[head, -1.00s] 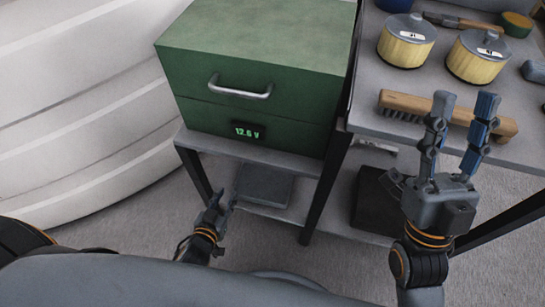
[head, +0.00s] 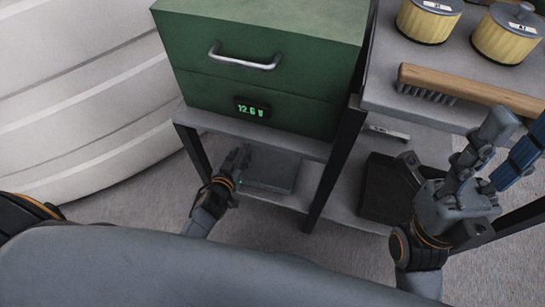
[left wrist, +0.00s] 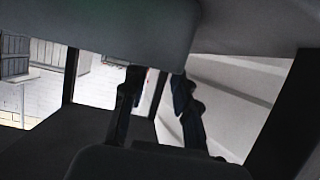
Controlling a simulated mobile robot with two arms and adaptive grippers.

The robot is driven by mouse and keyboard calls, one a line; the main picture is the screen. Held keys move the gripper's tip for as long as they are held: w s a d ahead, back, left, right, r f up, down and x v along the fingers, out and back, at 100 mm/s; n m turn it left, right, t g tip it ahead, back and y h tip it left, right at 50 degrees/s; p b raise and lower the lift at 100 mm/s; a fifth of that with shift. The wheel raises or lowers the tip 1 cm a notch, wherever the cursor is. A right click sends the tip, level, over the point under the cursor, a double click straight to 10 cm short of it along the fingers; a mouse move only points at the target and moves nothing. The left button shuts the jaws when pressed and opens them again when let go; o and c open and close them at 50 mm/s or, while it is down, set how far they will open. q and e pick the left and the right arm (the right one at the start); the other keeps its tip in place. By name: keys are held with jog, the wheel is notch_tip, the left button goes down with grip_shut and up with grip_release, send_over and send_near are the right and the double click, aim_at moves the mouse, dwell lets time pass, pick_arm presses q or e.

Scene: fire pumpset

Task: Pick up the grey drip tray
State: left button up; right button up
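The grey drip tray (head: 272,172) lies flat on the lower shelf, beneath the green box, in the head view. My left gripper (head: 233,163) is at the tray's left edge, under the upper shelf. Whether it touches the tray is unclear. In the left wrist view its two dark fingers (left wrist: 156,98) stand apart with nothing visible between them; I cannot pick out the tray there with certainty. My right gripper (head: 510,138) is open and empty, fingers up, in front of the right-hand bench.
The green box (head: 250,60) with a lit display stands on the upper shelf (head: 262,140). Dark legs frame the lower shelf. The bench holds a brush (head: 470,88) and yellow canisters (head: 430,22). A white tank stands left.

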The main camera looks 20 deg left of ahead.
aim_at(245, 150)
pick_arm(q)
jog(key=b+x, duration=0.1)
jog(key=x, duration=0.2)
jog(key=shift+w+f, duration=0.15)
jog(key=shift+w, duration=0.15)
grip_shut()
jog(key=shift+r, duration=0.25)
